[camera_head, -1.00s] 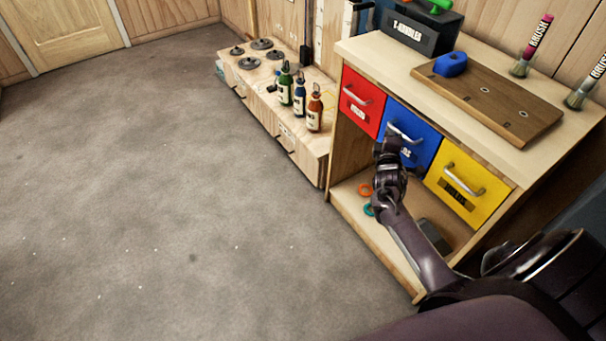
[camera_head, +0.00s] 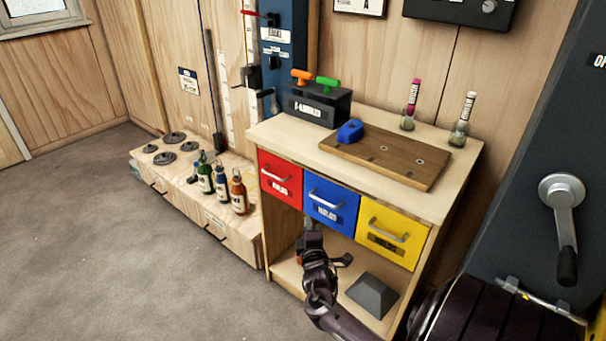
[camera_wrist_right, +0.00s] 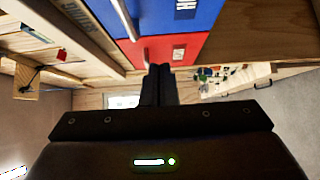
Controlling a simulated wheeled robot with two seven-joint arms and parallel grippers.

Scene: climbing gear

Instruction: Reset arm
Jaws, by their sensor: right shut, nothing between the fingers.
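My right arm comes in from the bottom of the head view. Its gripper (camera_head: 312,232) is in front of the cabinet, just below the blue drawer (camera_head: 331,205). In the right wrist view the two fingers (camera_wrist_right: 158,84) are together with nothing between them. The red drawer (camera_wrist_right: 170,50) and the blue drawer show beyond the fingers there. The red, blue and yellow drawers all look shut in the head view. I cannot tell whether the gripper touches the cabinet. My left gripper is not in view.
The cabinet top (camera_head: 285,140) bears a wooden board (camera_head: 400,165) with a blue hold (camera_head: 349,131), a dark T-handle box (camera_head: 318,105) and two brushes. A low wooden chest (camera_head: 233,235) with bottles and weights stands left. A dark grey block (camera_head: 371,296) lies on the lower shelf. The left floor is clear.

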